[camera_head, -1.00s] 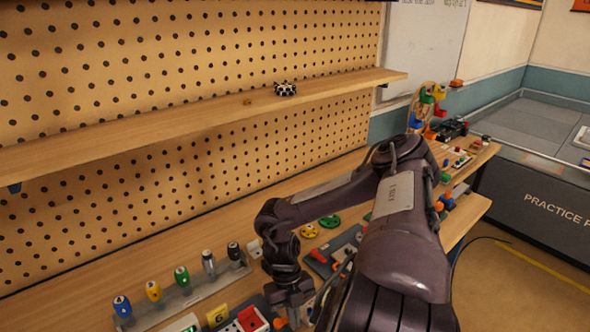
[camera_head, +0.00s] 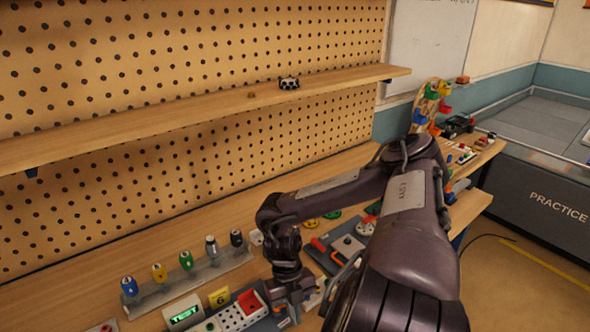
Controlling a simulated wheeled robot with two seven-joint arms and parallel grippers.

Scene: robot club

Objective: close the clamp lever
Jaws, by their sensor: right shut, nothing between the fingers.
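My right arm reaches in from the lower right, and its right gripper (camera_head: 294,312) points down at the front of the bench, close to the right end of a grey board. The gripper is shut and empty; its fingertips are small and partly cut off by the bottom edge. A red handle (camera_head: 318,244) lies on a dark grey board (camera_head: 328,262) just right of the gripper, partly behind my arm. I cannot tell for sure whether this is the clamp lever, or its position. My left gripper is not in view.
A rack of coloured pegs (camera_head: 207,275) stands left of the gripper. A TEST display (camera_head: 184,312), a yellow number 6 tag (camera_head: 219,298) and a white box with a red switch (camera_head: 250,301) lie in front of it. A shelf (camera_head: 180,112) runs above; the bench behind the rack is clear.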

